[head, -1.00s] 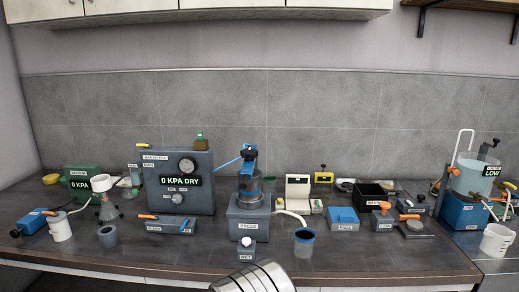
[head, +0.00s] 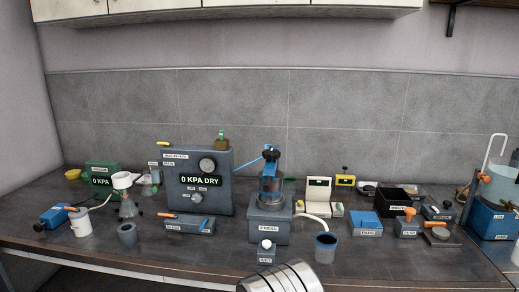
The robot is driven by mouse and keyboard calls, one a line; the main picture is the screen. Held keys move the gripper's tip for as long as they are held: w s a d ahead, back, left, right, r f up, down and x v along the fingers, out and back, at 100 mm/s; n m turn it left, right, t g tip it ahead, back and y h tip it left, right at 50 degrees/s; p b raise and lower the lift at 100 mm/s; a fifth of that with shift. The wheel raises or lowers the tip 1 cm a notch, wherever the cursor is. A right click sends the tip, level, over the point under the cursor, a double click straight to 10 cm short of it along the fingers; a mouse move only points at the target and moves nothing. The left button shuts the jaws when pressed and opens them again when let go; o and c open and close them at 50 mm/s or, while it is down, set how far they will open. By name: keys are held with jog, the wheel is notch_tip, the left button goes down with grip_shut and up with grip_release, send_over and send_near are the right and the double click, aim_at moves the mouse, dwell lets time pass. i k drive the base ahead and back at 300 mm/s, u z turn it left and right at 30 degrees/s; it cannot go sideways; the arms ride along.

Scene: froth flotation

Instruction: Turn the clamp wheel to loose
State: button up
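A grey press (head: 269,229) with a label on its front stands near the middle of the bench. A dark knob-like wheel (head: 271,155) sits at the top of the blue frame, and a thin blue bar (head: 247,162) slopes down to the left from there. This dark wheel looks like the clamp wheel, but any marking on it is too small to read. My gripper is not in view.
A grey panel box (head: 190,206) reading 0 KPA DRY stands left of the press. A pale hose (head: 316,220) curves toward the cup. Open bench lies at front left.

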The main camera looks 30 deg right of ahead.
aim_at(271, 154)
jog(key=i, duration=0.95)
jog(key=z, duration=0.05)
